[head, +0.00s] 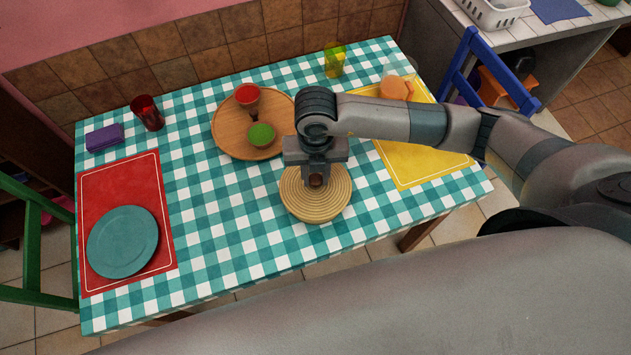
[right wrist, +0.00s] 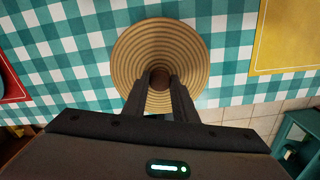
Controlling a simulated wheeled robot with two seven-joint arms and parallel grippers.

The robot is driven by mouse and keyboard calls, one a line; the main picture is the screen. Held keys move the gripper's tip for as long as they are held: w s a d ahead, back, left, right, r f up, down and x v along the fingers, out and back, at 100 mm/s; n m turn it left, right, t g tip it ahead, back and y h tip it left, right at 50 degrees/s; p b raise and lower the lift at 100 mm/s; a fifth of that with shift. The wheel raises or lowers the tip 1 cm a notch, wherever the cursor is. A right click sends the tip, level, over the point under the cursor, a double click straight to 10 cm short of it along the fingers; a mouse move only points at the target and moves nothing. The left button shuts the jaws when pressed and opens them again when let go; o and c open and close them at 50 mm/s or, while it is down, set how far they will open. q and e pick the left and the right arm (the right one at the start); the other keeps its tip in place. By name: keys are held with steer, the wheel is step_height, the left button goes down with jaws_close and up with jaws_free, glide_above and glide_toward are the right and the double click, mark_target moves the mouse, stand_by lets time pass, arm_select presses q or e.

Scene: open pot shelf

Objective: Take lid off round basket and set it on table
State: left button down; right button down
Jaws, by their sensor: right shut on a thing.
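The round lid (head: 335,203) is tan with concentric rings and a small brown knob (head: 317,181). It sits near the front middle of the checked table (head: 215,265). The lid also shows in the right wrist view (right wrist: 160,38), where it hides most of the basket under it. A low side shows below the lid's edge in the head view, but I cannot tell whether lid and basket are apart. My right gripper (head: 316,177) points down over the lid's middle and is shut on the knob, with one finger on each side. My left gripper is not in view.
A round wooden tray (head: 228,132) with a red bowl (head: 247,94) and a green bowl (head: 261,135) lies behind the lid. A yellow mat (head: 415,172) is to the right. A red mat (head: 97,192) with a teal plate (head: 122,242) is far left. Bare cloth lies left of the lid.

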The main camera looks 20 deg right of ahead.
mark_target(316, 180)
steer(key=shift+r+b, duration=0.55)
steer(key=shift+r, duration=0.25)
step_height(316, 180, up, 2)
steer(key=shift+s+r+b, duration=0.15)
steer(key=shift+r+b, duration=0.05)
steer(key=shift+b, duration=0.45)
steer(key=s+d+r+p, duration=0.4)
steer(key=s+r, duration=0.3)
steer(key=s, duration=0.3)
steer(key=shift+s+p, duration=0.35)
steer(key=shift+p, duration=0.3)
